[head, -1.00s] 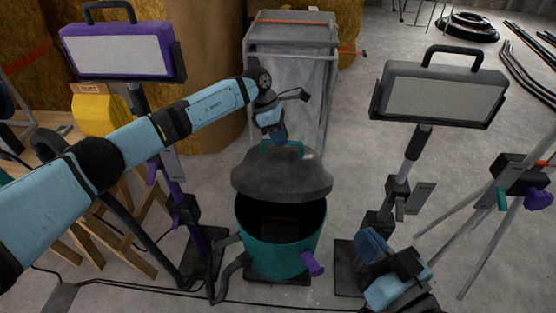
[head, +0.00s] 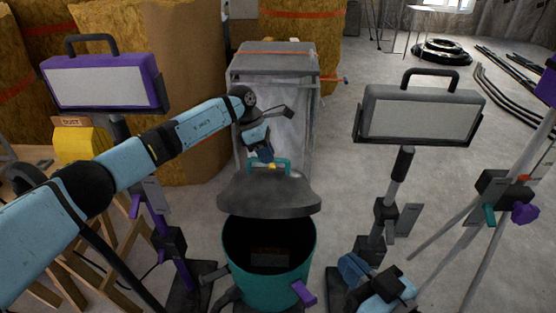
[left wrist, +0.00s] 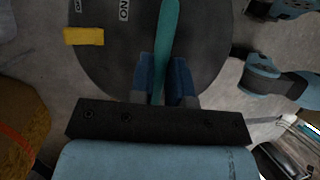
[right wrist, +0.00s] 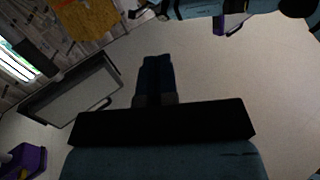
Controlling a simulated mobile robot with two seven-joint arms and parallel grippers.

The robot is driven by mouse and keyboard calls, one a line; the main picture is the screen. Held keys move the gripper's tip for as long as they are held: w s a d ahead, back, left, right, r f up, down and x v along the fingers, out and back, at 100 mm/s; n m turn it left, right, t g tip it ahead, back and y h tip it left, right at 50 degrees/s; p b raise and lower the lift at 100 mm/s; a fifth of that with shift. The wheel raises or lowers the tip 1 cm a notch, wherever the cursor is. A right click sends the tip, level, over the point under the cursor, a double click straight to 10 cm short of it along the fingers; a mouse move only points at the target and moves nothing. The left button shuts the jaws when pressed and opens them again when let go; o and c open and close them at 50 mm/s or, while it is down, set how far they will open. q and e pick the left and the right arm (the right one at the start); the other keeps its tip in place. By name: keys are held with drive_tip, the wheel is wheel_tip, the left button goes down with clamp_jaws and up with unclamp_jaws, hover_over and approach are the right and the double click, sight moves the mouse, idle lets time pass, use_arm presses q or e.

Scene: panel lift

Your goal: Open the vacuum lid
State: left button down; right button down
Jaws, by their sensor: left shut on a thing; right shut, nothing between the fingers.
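The vacuum is a teal drum (head: 272,287) with a dark open mouth and a purple latch (head: 304,293) at its front right. Its dark grey lid (head: 268,198) is raised above the mouth and tilted, with the rear edge hidden. My left gripper (head: 265,156) is shut on the teal lid handle (head: 284,163); in the left wrist view the blue fingers (left wrist: 166,82) straddle the handle bar (left wrist: 167,40). A yellow piece (left wrist: 84,36) shows on the lid's edge there. My right gripper (right wrist: 155,75) is shut and empty, to the right of the drum.
A purple-framed lamp (head: 104,80) stands left and a grey-framed lamp (head: 420,115) right of the vacuum. A wrapped grey bin (head: 270,100) stands close behind the lid. A tripod (head: 497,195) stands at far right.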

use_arm(q)
drive_tip(key=shift+a+f, duration=0.1)
drive_tip(key=shift+f, duration=0.2)
use_arm(e)
drive_tip(key=w+a+r+n+y, duration=0.1)
drive_tip(key=w+a+r+n, duration=0.25)
drive_tip(key=w+n, duration=0.2)
drive_tip(key=n+h, duration=0.8)
drive_tip(key=n, duration=1.9)
approach(287, 162)
drive_tip(key=shift+g, duration=0.4)
drive_tip(key=x, duration=0.6)
drive_tip(key=shift+w, duration=0.55)
drive_tip(key=shift+w+r, duration=0.1)
